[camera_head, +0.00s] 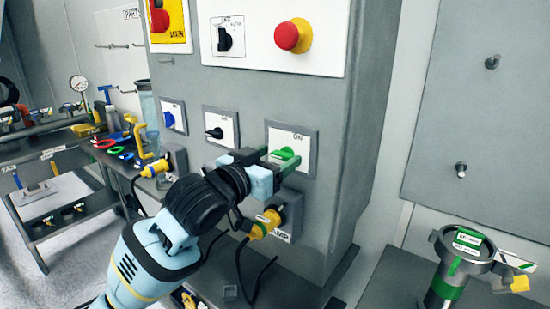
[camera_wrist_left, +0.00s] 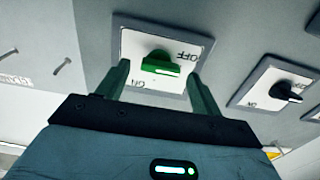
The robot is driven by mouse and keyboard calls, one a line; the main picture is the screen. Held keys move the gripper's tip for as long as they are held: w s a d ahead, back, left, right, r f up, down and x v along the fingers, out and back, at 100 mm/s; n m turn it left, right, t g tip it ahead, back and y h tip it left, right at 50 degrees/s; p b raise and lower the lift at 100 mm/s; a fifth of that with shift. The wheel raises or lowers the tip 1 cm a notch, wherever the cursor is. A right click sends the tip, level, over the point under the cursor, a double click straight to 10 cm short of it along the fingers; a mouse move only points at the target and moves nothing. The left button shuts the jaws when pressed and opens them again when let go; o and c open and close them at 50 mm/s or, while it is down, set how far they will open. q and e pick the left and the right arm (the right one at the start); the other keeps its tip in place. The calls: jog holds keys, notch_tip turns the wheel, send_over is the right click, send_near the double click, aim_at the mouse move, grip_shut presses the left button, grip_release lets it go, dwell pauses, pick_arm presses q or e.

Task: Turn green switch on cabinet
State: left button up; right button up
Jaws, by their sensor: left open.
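The green switch (camera_head: 284,153) sits on a white plate with a grey frame (camera_head: 310,170) on the front of the grey cabinet (camera_head: 350,120). In the left wrist view the green switch (camera_wrist_left: 160,65) is near the top centre, with OFF and ON lettering upside down on its plate. Its handle lies roughly level there. My left gripper (camera_head: 272,161) is open in front of the plate. In the left wrist view its fingers (camera_wrist_left: 160,84) stand on either side of the green handle, with visible gaps. My right gripper is not in view.
A black switch (camera_head: 215,132) and a blue switch (camera_head: 169,119) are left of the green one. A red emergency button (camera_head: 292,35) is above. A yellow plug (camera_head: 268,220) with cables is below.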

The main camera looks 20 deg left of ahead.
pick_arm(q)
jog(key=shift+w+d, duration=0.1)
jog(key=shift+w, duration=0.15)
jog(key=c, duration=1)
